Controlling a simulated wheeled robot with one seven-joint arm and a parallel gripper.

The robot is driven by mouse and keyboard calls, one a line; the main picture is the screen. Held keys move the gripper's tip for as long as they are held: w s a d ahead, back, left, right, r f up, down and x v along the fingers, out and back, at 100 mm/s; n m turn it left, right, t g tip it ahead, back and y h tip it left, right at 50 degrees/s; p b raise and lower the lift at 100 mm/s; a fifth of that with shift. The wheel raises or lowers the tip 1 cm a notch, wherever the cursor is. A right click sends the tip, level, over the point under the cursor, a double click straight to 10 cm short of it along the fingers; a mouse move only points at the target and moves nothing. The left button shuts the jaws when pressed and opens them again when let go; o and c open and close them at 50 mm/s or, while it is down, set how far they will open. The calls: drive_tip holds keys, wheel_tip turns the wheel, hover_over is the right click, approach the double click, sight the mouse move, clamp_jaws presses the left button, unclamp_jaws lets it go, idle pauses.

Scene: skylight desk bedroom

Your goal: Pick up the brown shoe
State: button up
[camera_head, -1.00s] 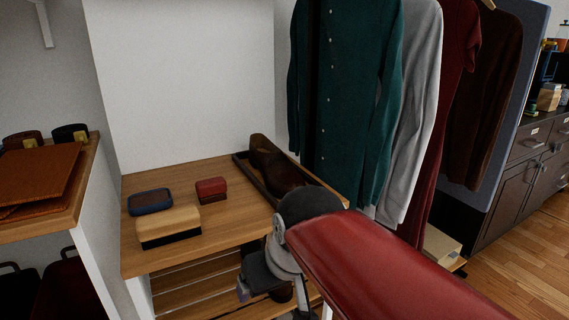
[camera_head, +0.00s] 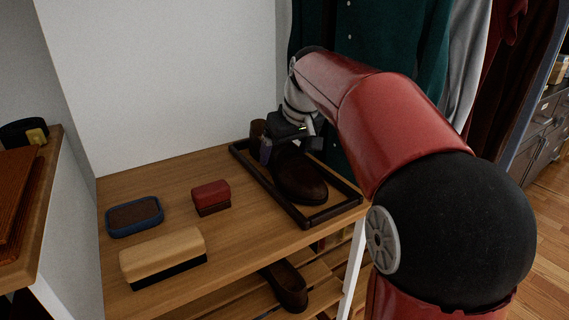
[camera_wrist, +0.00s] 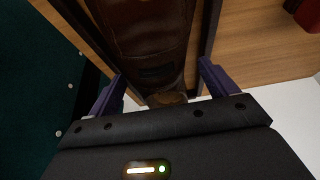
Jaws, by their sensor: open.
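The brown shoe (camera_head: 299,178) lies in a dark-rimmed tray (camera_head: 333,213) on the wooden shelf top, its toe toward the front. My gripper (camera_head: 287,148) is over the rear part of the shoe in the head view and hides some of it. In the wrist view the shoe (camera_wrist: 148,30) runs up the middle, with its heel end near the gripper body. My gripper (camera_wrist: 160,82) is open, with one purple finger on each side of the shoe. I cannot tell whether the fingers touch it.
Another dark shoe (camera_head: 287,287) lies on the slatted shelf below. Hanging clothes (camera_head: 392,60) are close behind and right of the tray.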

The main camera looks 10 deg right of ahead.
sight(282, 157)
drive_tip(key=x, duration=0.3)
drive_tip(key=shift+w+f, duration=0.2)
drive_tip(key=shift+f, duration=0.05)
drive_tip(key=shift+r, duration=0.1)
drive_tip(key=c, duration=0.9)
drive_tip(key=shift+o, duration=0.2)
